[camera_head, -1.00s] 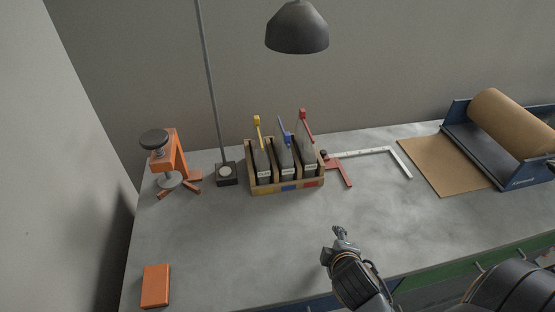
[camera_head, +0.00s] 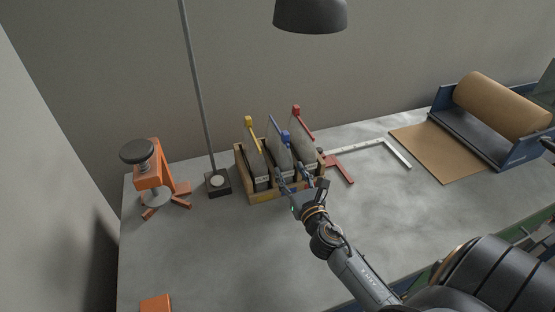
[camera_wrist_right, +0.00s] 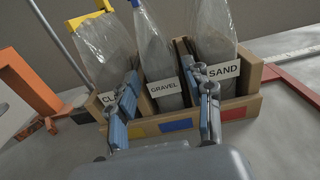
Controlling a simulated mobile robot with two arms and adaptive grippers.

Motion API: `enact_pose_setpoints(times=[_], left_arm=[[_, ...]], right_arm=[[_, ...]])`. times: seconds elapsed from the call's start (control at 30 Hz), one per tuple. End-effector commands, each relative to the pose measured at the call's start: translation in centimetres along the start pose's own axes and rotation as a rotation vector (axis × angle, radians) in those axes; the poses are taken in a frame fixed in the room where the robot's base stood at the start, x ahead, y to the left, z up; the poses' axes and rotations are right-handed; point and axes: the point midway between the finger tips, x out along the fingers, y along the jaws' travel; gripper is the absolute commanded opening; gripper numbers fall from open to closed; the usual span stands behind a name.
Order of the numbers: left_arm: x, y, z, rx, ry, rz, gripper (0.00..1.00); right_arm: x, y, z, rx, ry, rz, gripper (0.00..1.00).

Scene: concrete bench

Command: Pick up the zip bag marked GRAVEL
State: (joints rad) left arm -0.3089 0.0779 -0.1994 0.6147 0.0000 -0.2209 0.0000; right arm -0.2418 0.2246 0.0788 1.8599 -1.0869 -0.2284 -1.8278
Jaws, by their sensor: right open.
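The zip bag marked GRAVEL (camera_wrist_right: 162,66) stands upright in the middle slot of a wooden box (camera_wrist_right: 238,110), above a blue patch. Its blue slider (camera_head: 285,136) shows in the head view. A bag marked CLAY or similar (camera_wrist_right: 98,48), its label partly hidden and its slider yellow, stands to its left. The bag marked SAND (camera_wrist_right: 213,38) stands to its right. My right gripper (camera_wrist_right: 167,88) is open at the front of the box, its fingers either side of the GRAVEL label in the wrist view. In the head view the right gripper (camera_head: 298,184) covers part of the box front.
An orange clamp (camera_head: 152,172) and a lamp base (camera_head: 218,182) stand left of the box. A red and white square (camera_head: 372,150) lies to its right. Farther right is a brown paper roll (camera_head: 500,104). The lamp shade (camera_head: 310,14) hangs above.

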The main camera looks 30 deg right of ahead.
Motion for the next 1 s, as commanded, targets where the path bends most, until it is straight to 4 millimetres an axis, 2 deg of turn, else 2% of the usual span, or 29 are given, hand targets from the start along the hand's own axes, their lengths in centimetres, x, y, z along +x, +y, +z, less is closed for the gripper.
enact_pose_setpoints(times=[0.1, 0.37, 0.63, 0.73, 0.97, 1.0], left_arm=[[-0.3, 0.4, -0.2, 0.001, 0.001, 0.004, 0.4], [-0.4, 0.1, -1.2, 0.001, 0.017, 0.001, 0.4], [-0.7, -0.2, -1.4, 0.002, 0.02, -0.003, 0.4], [-0.7, -0.3, -1.4, 0.002, 0.02, -0.003, 0.4], [-0.7, -0.4, -1.3, 0.001, 0.018, -0.004, 0.4], [-0.7, -0.4, -1.2, 0.001, 0.017, -0.004, 0.4]], right_arm=[[1.8, 0.0, 0.1, 0.001, -0.001, 0.0, 0.51], [3.6, 0.0, 0.0, 0.003, -0.001, 0.0, 0.51], [7.6, 0.0, 0.0, 0.004, -0.001, -0.001, 0.51], [8.2, 0.0, 0.0, 0.004, 0.0, -0.001, 0.51], [8.3, 0.0, -0.1, 0.004, 0.001, -0.001, 0.51], [8.3, 0.0, -0.1, 0.004, 0.001, -0.001, 0.45]])
